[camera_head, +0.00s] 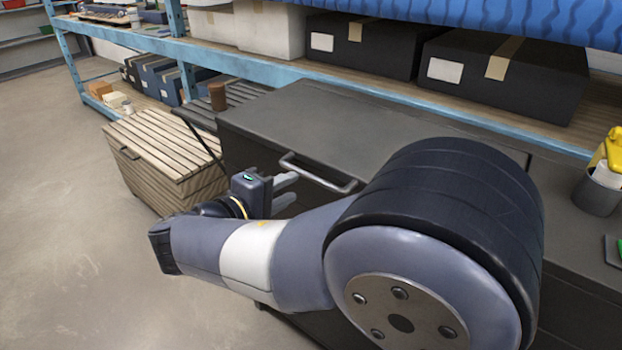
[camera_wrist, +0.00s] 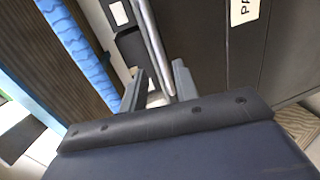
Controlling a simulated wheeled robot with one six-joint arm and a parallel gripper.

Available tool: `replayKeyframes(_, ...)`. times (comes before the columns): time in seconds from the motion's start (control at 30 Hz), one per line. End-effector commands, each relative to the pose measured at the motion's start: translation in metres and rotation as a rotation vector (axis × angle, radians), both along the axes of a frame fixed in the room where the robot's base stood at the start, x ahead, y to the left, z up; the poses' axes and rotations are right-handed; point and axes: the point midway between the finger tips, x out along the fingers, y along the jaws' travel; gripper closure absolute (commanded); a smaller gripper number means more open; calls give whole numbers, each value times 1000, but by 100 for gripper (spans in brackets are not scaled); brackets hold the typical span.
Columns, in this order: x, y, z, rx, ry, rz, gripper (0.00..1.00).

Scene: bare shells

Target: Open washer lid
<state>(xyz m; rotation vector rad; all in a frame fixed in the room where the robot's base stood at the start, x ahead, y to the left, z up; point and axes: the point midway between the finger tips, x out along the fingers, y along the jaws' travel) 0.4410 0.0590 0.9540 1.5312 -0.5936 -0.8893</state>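A dark grey box-like unit with a flat lid (camera_head: 330,115) stands in the middle of the head view; I take it to be the washer. The lid looks closed. A metal bar handle (camera_head: 318,175) sticks out at its front edge, and the bar (camera_wrist: 150,35) also shows in the wrist view. My gripper (camera_head: 291,189) is just below and left of the handle in the head view. In the wrist view my gripper (camera_wrist: 159,68) has its two fingers apart, with the bar running down between them, nearer the right finger. Contact cannot be told. My arm hides much of the unit's front.
A slatted wooden chest (camera_head: 165,150) stands left of the unit. A blue shelf rack (camera_head: 250,68) with black boxes (camera_head: 505,75) runs behind it. A dark cup (camera_head: 597,190) with a yellow item stands at the right. The floor (camera_head: 70,230) at the left is clear.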

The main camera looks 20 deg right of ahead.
Motion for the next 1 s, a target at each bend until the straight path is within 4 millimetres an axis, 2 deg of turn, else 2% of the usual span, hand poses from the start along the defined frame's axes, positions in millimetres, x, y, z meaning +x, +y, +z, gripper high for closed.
replayKeyframes(0.2,22,-33,-9,0,2,-6,71)
replayKeyframes(0.47,41,-57,-15,0,1,-3,71)
replayKeyframes(0.87,45,-63,-17,1,2,0,71)
replayKeyframes(1.0,45,-63,-16,1,2,0,80)
